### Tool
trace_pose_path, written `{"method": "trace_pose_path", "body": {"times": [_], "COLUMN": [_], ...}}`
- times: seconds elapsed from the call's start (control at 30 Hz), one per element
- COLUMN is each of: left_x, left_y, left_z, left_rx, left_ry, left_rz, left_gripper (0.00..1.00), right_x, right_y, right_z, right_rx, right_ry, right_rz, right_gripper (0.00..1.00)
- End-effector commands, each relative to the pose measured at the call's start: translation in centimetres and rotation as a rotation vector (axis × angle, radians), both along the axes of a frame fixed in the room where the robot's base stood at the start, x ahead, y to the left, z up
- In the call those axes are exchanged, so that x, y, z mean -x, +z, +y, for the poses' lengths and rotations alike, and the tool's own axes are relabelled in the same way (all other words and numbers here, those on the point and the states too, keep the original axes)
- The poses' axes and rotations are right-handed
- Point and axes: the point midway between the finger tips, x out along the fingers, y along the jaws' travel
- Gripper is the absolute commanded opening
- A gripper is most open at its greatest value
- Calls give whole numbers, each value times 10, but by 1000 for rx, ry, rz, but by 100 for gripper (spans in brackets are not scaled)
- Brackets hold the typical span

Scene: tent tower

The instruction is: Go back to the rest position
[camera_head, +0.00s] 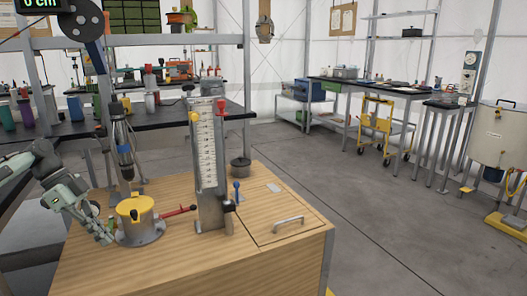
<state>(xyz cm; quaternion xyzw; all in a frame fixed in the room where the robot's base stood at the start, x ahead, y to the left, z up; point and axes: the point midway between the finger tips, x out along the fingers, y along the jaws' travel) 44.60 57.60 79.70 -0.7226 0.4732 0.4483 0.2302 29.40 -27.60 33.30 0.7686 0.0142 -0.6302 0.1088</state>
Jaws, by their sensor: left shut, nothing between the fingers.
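My left arm comes in from the left edge. My left gripper (105,236) is shut and empty, pointing down, close to the left side of a yellow-topped round fixture (137,210) on the wooden bench (190,268). I cannot tell whether the gripper touches the fixture. A red-handled lever (178,212) sticks out from the fixture's right side. My right gripper is not in view.
A tall scale column (207,165) with yellow and red knobs stands on the bench. A black-topped table (62,129) stands behind. Open grey floor (370,220) lies to the right.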

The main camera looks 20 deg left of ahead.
Motion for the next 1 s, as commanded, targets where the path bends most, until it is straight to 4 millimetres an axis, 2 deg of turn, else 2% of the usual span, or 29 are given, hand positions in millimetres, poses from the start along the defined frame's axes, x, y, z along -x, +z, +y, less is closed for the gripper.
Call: {"method": "trace_pose_path", "body": {"times": [0.03,0.17,0.2,0.4,0.6,0.73,1.0], "left_x": [0,1,2,2,3,3,39], "left_y": [-19,-64,-79,-135,-166,-179,-276], "left_z": [-14,-54,-69,-150,-219,-263,-237], "left_rx": [54,193,241,468,642,746,383], "left_ry": [1,3,4,8,11,13,233], "left_rz": [0,1,0,-1,-1,0,263], "left_gripper": [0,0,0,0,0,0,0], "right_x": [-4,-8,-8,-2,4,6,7], "right_y": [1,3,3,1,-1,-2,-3], "right_z": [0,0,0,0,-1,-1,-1], "right_rx": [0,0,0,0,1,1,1], "right_ry": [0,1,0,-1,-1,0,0], "right_rz": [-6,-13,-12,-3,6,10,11], "right_gripper": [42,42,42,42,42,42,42]}}
